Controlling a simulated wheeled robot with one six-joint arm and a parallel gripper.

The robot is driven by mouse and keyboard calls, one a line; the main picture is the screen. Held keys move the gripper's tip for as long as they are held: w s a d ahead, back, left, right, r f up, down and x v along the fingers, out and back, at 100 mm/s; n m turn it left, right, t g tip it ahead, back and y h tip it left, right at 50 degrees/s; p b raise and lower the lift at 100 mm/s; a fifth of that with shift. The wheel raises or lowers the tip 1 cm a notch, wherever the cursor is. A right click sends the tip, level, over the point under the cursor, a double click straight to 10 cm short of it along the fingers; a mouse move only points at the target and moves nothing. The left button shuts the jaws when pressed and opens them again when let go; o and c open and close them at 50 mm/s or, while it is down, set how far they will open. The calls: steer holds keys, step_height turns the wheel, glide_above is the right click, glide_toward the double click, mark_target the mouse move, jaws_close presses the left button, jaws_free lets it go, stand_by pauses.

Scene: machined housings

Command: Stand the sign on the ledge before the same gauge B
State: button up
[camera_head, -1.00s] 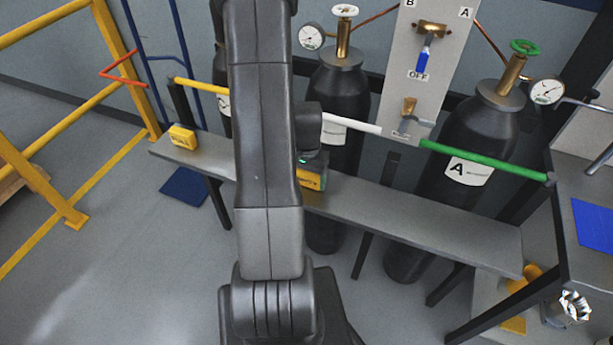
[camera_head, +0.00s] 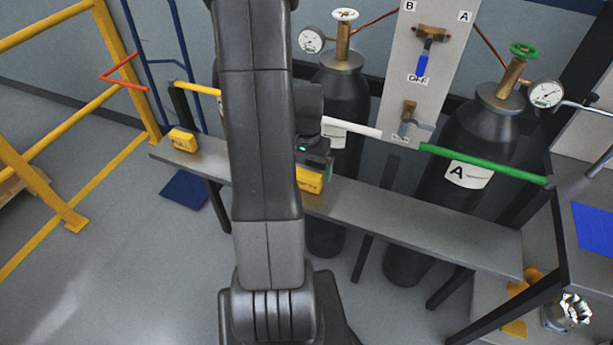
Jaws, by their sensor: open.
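A yellow sign block (camera_head: 310,181) stands on the grey ledge (camera_head: 400,217), near the middle cylinder; my arm hides its left part. A second yellow block (camera_head: 183,140) sits near the ledge's left end. My gripper (camera_head: 319,166) is open, just above and behind the nearer sign, with its fingers partly hidden. I cannot tell whether they still touch it. The round white gauge (camera_head: 311,39) is beside the middle cylinder (camera_head: 343,95) with the white handwheel, up behind the sign; the panel carries a B label (camera_head: 410,5) on that side.
A second gauge (camera_head: 545,94) is beside the right cylinder (camera_head: 462,150), labelled A. White (camera_head: 350,127) and green (camera_head: 485,165) bars run behind the ledge. The ledge is clear right of the sign. A yellow railing (camera_head: 120,70) stands at the left.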

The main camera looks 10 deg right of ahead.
mark_target(307, 174)
step_height(307, 174, up, 6)
steer(key=shift+r, duration=0.25)
steer(key=shift+c, duration=0.5)
stand_by(0.6)
